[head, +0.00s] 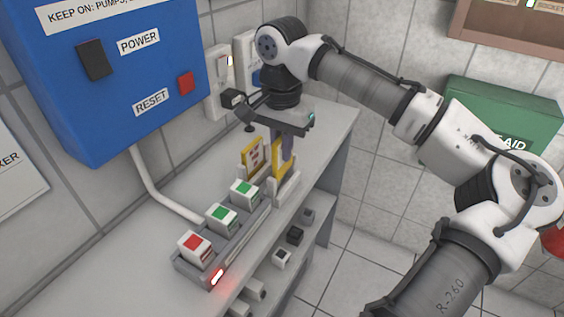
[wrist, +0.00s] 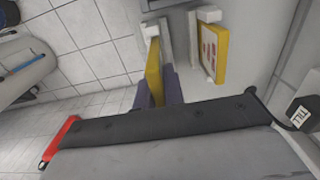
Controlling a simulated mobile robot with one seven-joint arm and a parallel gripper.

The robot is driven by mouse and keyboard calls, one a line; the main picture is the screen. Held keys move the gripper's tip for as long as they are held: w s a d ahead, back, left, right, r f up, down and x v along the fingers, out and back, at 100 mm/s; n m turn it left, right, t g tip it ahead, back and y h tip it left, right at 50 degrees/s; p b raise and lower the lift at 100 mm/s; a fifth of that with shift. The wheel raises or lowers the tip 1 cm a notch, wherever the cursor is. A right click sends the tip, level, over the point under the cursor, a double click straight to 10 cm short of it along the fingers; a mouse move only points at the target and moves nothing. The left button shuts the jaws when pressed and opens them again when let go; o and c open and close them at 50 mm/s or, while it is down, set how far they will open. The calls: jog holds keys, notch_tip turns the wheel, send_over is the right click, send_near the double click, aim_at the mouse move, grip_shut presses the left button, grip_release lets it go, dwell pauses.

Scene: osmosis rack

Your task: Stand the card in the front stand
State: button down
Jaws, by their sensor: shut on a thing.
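My gripper (head: 284,157) points down and is shut on a yellow card (head: 279,171). In the wrist view the gripper (wrist: 157,92) has the card (wrist: 153,72) edge-on between its grey-purple fingers. The card looks upright. Its lower end is at the white front stand (head: 286,190), which also shows in the wrist view (wrist: 151,30). I cannot tell whether the card's lower edge is seated in the slot or just above it. A second yellow-framed card (head: 253,158) stands nearer the wall, apart from my gripper; it also shows in the wrist view (wrist: 214,50).
A grey tray (head: 208,277) with a red-topped block (head: 195,246) and two green-topped blocks (head: 222,216) stands in front of the stands. A blue control box (head: 110,80) hangs on the left wall. Small items lie on the lower shelf. The bench's far end is clear.

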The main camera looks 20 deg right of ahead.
aim_at(282, 164)
jog(key=shift+f, duration=2.15)
jog(key=shift+f, duration=0.1)
jog(key=shift+f, duration=0.15)
jog(key=c, duration=1.5)
grip_release()
notch_tip(282, 164, up, 12)
jog(key=shift+r, duration=0.25)
